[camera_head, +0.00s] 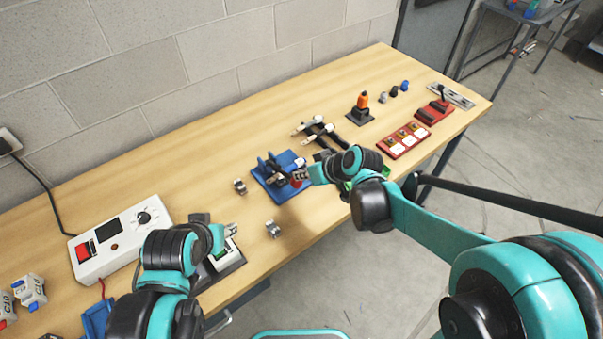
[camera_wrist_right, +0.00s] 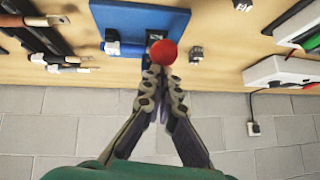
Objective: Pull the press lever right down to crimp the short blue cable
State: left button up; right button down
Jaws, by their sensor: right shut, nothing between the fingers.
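The press has a blue base plate (camera_head: 264,184) near the middle of the table, with dark parts on it. In the right wrist view its blue plate (camera_wrist_right: 130,18) lies at the top, with a red round lever knob (camera_wrist_right: 163,52) in front of a dark block. A small blue piece (camera_wrist_right: 125,48) lies beside the knob; I cannot tell if it is the short cable. My right gripper (camera_head: 302,175) is at the press; in the wrist view its closed fingertips (camera_wrist_right: 164,73) are right by the knob, contact unclear. My left gripper (camera_head: 232,230) is over a dark-based fixture; its jaws are unclear.
A white control box (camera_head: 119,236) stands at the left. Two small metal pieces (camera_head: 240,187) (camera_head: 273,229) lie near the press. Black-handled tools (camera_head: 322,130), an orange-topped item (camera_head: 362,102) and a red tray (camera_head: 404,141) are farther right.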

pick_arm(q)
notch_tip(320, 180, down, 5)
jog(key=b, duration=0.5)
jog(key=shift+f, duration=0.2)
pick_arm(e)
jog(key=shift+t+y, duration=0.4)
jog(key=shift+t, duration=0.1)
jog(key=f, duration=0.2)
jog(key=s+d+f, duration=0.1)
jog(key=f, duration=0.3)
jog(key=shift+s+d, duration=0.2)
jog(key=shift+s, duration=0.15)
pick_arm(q)
jog(key=shift+s, duration=0.1)
pick_arm(e)
jog(key=shift+s+f, duration=0.1)
jog(key=shift+s, duration=0.05)
